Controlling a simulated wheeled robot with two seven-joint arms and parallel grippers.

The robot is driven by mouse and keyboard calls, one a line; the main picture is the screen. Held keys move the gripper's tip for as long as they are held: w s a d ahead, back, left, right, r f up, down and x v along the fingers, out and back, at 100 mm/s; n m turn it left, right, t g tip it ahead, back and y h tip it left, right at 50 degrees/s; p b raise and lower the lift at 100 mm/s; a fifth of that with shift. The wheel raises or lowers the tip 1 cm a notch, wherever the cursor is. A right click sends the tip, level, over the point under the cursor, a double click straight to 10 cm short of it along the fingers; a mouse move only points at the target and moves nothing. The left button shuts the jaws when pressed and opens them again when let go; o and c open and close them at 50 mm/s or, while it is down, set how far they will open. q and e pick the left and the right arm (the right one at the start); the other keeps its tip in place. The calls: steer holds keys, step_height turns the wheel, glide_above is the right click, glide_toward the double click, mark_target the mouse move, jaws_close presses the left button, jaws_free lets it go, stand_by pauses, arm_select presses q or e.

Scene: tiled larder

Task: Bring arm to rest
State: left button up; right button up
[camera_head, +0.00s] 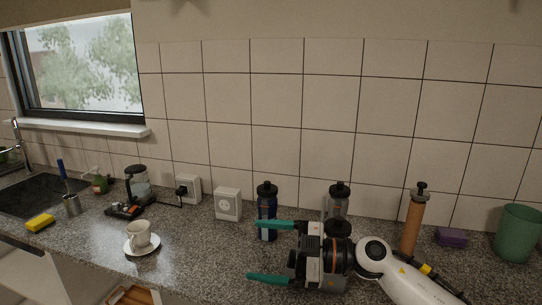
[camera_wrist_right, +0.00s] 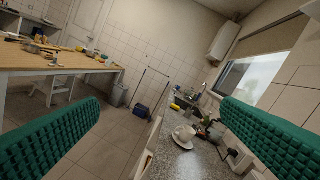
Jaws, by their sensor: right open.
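My right gripper (camera_head: 262,250) is open and empty, with its two green fingers pointing left above the granite worktop (camera_head: 205,270). My white right arm comes in from the lower right. In the right wrist view the fingers of the right gripper (camera_wrist_right: 165,138) stand wide apart with nothing between them close up. A dark blue bottle (camera_head: 266,205) stands just behind the upper finger. A grey bottle with a black lid (camera_head: 338,205) is behind the gripper body, its lower part hidden. My left gripper is not in view.
A white cup (camera_head: 139,233) on a saucer (camera_head: 131,250), a coffee maker (camera_head: 138,183) and a sink (camera_head: 40,196) are to the left. An orange-brown pepper mill (camera_head: 412,226), purple sponge (camera_head: 452,238) and green pot (camera_head: 517,235) are right. Worktop between saucer and fingers is clear.

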steer(key=d+f+m+t+h, duration=0.5)
steer(key=d+m+t+h, duration=0.45)
steer(key=m+t, duration=0.75)
steer(key=s+d+f+m+g+h, duration=0.2)
steer(key=s+d+f+g+h, duration=0.15)
steer(key=f, duration=0.35)
steer(key=s+d+f+m+g+h, duration=0.2)
steer(key=s+d+f+g+h, duration=0.15)
steer(key=f, duration=0.35)
steer(key=s+d+f+g, duration=0.2)
steer(key=s+f+g, duration=0.15)
steer(key=s, duration=0.35)
steer(key=s+d+f+n+g+h, duration=0.1)
steer(key=s+f+g, duration=0.25)
steer(key=s, duration=0.45)
steer(key=s+d+f+g, duration=0.2)
steer(key=s+f, duration=0.2)
steer(key=s, duration=0.3)
step_height(320, 180, down, 27)
steer(key=g, duration=0.1)
steer(key=s+d+f+g, duration=0.1)
steer(key=s+d+f, duration=0.1)
steer(key=s+f, duration=1.3)
steer(key=shift+s+d+f+n+g, duration=0.2)
steer(key=shift+s+d+n+g, duration=0.15)
steer(key=shift+s, duration=0.65)
